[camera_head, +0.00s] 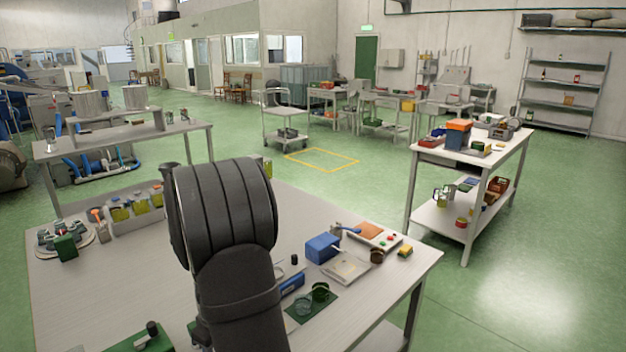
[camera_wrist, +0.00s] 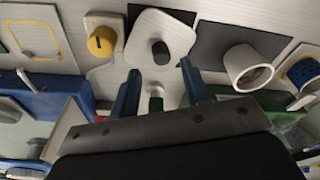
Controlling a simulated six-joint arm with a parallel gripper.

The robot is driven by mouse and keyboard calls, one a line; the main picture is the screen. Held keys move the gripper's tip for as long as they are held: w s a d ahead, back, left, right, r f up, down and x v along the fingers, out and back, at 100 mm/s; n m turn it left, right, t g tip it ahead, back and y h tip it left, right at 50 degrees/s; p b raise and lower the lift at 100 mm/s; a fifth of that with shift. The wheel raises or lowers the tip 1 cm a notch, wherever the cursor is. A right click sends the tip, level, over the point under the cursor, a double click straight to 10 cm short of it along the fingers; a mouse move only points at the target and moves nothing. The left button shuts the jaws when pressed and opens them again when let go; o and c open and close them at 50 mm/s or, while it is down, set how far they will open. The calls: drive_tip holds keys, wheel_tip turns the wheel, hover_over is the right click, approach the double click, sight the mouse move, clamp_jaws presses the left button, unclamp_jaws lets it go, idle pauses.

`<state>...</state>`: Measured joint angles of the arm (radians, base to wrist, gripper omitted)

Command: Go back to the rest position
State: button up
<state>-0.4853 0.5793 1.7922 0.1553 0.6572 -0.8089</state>
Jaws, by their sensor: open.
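My gripper shows in the wrist view (camera_wrist: 158,82) with its two fingers spread apart and nothing between them that I can see held. Just past the fingertips is a pale square plate (camera_wrist: 178,27) with a dark round knob (camera_wrist: 160,52) on it. A small green-and-white piece (camera_wrist: 155,100) shows between the fingers, lower down. In the head view my black arm rises in front of the table (camera_head: 110,270), and my gripper is hidden behind it.
On the table's right are a blue box (camera_head: 322,247), a grey tray (camera_head: 346,268) and a dark green mat (camera_head: 311,305). Bottles (camera_head: 140,205) and a round tray (camera_head: 66,238) stand left. The wrist view shows a yellow round piece (camera_wrist: 101,42) and a white cylinder (camera_wrist: 240,60).

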wheel_tip(320, 180, down, 4)
drive_tip(key=shift+a+r, duration=0.1)
drive_tip(key=shift+a, duration=0.05)
drive_tip(key=shift+w+r, duration=0.1)
drive_tip(key=shift+r, duration=0.2)
